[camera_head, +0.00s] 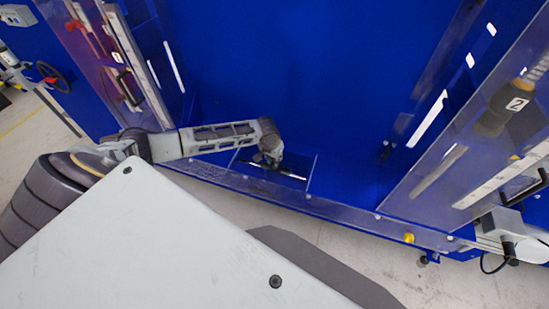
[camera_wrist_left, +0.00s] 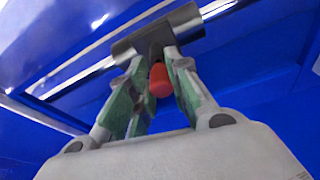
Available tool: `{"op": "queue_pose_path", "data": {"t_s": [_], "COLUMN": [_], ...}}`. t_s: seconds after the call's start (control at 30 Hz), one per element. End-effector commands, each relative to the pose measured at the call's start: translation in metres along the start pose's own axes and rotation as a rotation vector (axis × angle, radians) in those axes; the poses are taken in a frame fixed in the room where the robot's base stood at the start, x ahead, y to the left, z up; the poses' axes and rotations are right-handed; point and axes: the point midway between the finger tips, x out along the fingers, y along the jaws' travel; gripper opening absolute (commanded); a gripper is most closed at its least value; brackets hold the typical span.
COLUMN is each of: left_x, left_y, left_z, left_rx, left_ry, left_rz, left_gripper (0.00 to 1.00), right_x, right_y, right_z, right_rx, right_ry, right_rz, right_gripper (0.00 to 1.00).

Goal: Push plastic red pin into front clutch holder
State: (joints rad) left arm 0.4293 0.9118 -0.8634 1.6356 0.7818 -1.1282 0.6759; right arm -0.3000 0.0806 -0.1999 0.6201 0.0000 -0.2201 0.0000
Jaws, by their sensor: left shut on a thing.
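In the head view my left arm reaches across to the right, and its gripper (camera_head: 265,160) points down at a thin metal bar (camera_head: 287,174) low in the blue machine. In the left wrist view the red pin (camera_wrist_left: 160,80) lies between the green-padded fingers of my left gripper (camera_wrist_left: 157,62). The fingers are shut about it, near a dark narrow piece at its far end. Just beyond the fingertips is a dark cylindrical clutch holder (camera_wrist_left: 160,30) on the metal bar (camera_wrist_left: 85,72). I cannot tell how deep the pin sits in the holder. My right gripper is not in view.
A clear panel (camera_head: 225,182) runs along the machine's front edge below the arm. Clear side guards stand at left (camera_head: 125,50) and right (camera_head: 470,150). The blue interior above the gripper is open.

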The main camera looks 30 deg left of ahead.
Motion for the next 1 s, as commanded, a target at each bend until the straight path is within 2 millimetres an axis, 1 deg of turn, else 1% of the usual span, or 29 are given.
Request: {"op": "queue_pose_path", "data": {"t_s": [0.23, 0.9, 0.93, 1.0], "left_x": [0.003, 0.011, 0.011, 0.011], "left_y": [0.000, 0.000, 0.000, 0.000], "left_z": [0.001, 0.003, 0.003, 0.003], "left_rx": [0.000, 0.000, 0.000, 0.000], "left_ry": [0.000, 0.000, 0.001, 0.000], "left_rz": [0.001, 0.000, 0.000, 0.000], "left_gripper": [0.00, 0.00, 0.22, 0.31], "right_x": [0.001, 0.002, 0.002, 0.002], "right_y": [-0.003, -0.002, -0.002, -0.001], "right_z": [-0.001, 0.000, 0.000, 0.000], "right_rx": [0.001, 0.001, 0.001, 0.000], "right_ry": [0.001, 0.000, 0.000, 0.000], "right_rz": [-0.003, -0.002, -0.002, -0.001], "right_gripper": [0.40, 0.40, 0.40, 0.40]}}
